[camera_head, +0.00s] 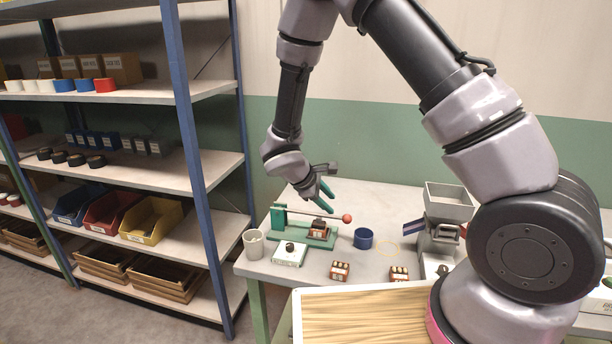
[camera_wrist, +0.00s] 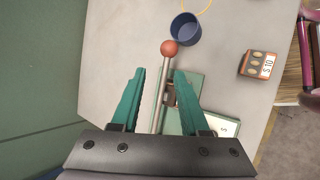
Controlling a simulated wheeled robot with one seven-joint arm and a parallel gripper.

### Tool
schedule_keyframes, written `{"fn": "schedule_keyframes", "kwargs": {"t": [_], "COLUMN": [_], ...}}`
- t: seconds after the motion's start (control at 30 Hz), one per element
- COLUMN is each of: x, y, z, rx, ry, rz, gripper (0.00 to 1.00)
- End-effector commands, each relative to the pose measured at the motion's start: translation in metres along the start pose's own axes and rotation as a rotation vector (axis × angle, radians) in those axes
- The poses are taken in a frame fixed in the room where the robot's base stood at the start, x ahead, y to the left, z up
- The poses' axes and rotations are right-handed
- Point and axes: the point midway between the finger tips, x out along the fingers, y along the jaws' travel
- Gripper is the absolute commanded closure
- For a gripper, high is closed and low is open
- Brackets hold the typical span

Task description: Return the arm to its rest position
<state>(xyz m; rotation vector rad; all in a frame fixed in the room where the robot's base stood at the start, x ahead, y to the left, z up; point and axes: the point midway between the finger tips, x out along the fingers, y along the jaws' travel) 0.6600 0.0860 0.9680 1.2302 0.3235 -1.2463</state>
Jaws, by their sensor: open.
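My gripper (camera_head: 322,189) hangs above the workbench at the end of my bent arm, over the green lever device (camera_head: 281,217). In the wrist view its two green fingers (camera_wrist: 155,95) stand apart with nothing held between them. The device's metal lever with a red ball knob (camera_head: 347,218) shows below and between the fingers; the knob also shows in the wrist view (camera_wrist: 170,48). The lever looks apart from the fingers. A small brown block (camera_head: 318,228) sits on the device's base.
A blue cup (camera_head: 363,238), a grey cup (camera_head: 253,244), a white box with a black knob (camera_head: 290,253) and a brown nut block (camera_head: 340,271) stand on the bench (camera_head: 393,205). A grey hopper (camera_head: 449,205) stands right. Blue-post shelving (camera_head: 192,160) with bins stands left.

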Motion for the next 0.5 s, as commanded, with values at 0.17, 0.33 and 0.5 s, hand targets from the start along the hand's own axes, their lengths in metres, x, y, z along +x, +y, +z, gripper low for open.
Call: {"fn": "schedule_keyframes", "kwargs": {"t": [0.17,0.33,0.5], "x": [-0.039,-0.077,-0.115], "y": [0.046,0.071,0.082], "z": [0.065,0.130,0.190], "rx": [0.296,0.582,0.858], "ry": [0.008,0.032,0.083], "rz": [-0.109,-0.226,-0.339], "gripper": [0.55,0.55,0.55]}}
